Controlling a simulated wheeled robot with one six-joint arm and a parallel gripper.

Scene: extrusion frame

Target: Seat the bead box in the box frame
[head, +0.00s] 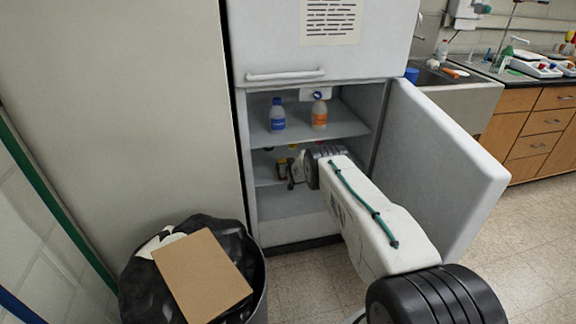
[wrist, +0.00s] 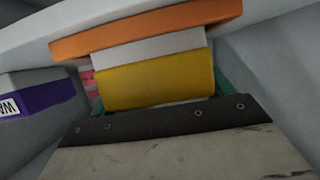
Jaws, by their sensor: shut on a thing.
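A yellow box (wrist: 160,78), which looks to be the bead box, is right in front of my gripper (wrist: 165,108) in the wrist view. My gripper is shut on it; its dark, screwed edge and pale worn plate cover the box's lower part. A pale band and an orange slab (wrist: 150,30) lie just above the yellow face. In the head view my gripper (head: 295,172) is inside the open fridge at the lower shelf, with a small dark and yellow item (head: 283,168) at its tip. I cannot make out a box frame in either view.
A purple and white box (wrist: 38,98) stands close on the left in the wrist view. A blue-labelled bottle (head: 277,115) and an orange bottle (head: 319,112) stand on the shelf above. The fridge door (head: 435,165) is open at the right. A bin (head: 257,290) stands at the front left.

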